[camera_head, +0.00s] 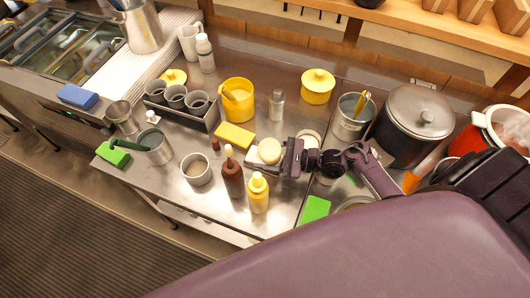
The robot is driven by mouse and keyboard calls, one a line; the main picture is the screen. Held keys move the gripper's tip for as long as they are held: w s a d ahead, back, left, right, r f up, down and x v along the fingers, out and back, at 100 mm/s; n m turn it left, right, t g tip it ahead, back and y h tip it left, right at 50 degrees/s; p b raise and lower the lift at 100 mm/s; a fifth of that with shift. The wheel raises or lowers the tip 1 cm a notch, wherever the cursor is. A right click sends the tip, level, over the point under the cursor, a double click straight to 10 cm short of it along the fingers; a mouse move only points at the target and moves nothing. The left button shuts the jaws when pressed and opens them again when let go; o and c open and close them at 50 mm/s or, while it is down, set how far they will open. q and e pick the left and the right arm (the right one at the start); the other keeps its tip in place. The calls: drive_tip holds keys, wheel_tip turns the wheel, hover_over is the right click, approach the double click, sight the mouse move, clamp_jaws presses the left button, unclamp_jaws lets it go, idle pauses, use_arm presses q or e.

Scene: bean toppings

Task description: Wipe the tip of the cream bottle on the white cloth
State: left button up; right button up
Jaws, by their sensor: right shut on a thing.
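My right gripper (280,155) reaches in from the right over the middle of the steel counter. It is shut on a round, cream-coloured thing (269,149), which seems to be the cream bottle seen end-on. Its tip cannot be made out, and I cannot tell whether it touches the counter. A brown squeeze bottle (232,177) and a yellow squeeze bottle (258,195) stand upright in front of the gripper. My left gripper is not in view.
A yellow block (235,136) and a grey cup (196,171) lie left of the gripper. A yellow pot (237,98) stands behind. A steel can (352,119) and a large lidded pot (411,120) stand at right. A green block (315,209) is near the front.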

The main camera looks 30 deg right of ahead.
drive_tip(key=shift+r+p, duration=1.8)
drive_tip(key=shift+p, duration=0.05)
drive_tip(key=shift+r, duration=1.2)
